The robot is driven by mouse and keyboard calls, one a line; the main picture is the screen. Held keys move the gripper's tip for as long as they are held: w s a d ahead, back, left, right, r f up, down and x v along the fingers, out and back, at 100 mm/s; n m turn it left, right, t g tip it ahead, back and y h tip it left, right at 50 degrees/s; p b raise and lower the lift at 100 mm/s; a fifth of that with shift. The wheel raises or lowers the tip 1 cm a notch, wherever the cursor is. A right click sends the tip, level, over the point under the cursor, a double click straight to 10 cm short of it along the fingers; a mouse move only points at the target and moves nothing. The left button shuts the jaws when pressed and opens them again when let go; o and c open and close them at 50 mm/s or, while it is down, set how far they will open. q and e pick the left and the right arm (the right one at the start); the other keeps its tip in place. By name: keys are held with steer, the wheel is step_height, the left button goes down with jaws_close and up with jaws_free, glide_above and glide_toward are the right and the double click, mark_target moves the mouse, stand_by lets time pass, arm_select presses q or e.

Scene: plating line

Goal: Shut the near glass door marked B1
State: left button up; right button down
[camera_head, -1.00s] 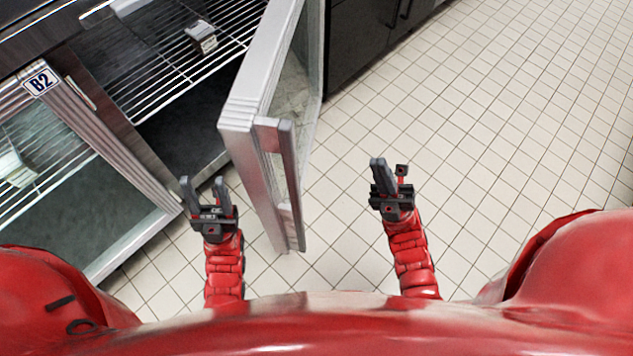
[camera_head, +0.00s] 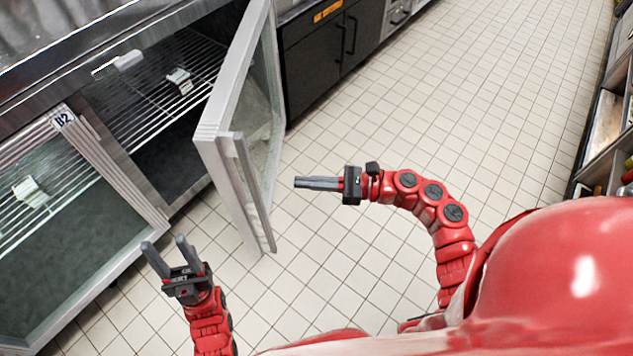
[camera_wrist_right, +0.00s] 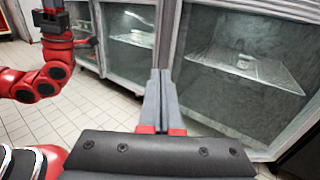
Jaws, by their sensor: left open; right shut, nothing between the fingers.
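The glass door (camera_head: 213,140) of the open cabinet bay stands swung out from the cabinet front, with a grey bar handle (camera_head: 250,190) on its edge. I cannot read a B1 mark on it; the readable label on the neighbouring door is B2 (camera_head: 63,120). My left gripper (camera_head: 165,246) is open and empty, in front of the B2 door and left of the open door's handle. My right gripper (camera_head: 297,183) is shut and empty, right of the open door and apart from it, pointing left toward it. Its closed fingers (camera_wrist_right: 160,90) also show in the right wrist view.
The open bay has a wire shelf (camera_head: 150,105) with a small metal container (camera_head: 179,80). The B2 door (camera_head: 105,165) is closed. Dark cabinets (camera_head: 330,50) stand beyond the open door. Tiled floor (camera_head: 400,120) is clear to the right; a stocked shelf unit (camera_head: 605,130) stands at the far right.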

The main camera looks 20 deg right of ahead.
mark_target(254, 179)
steer(key=x, duration=0.9)
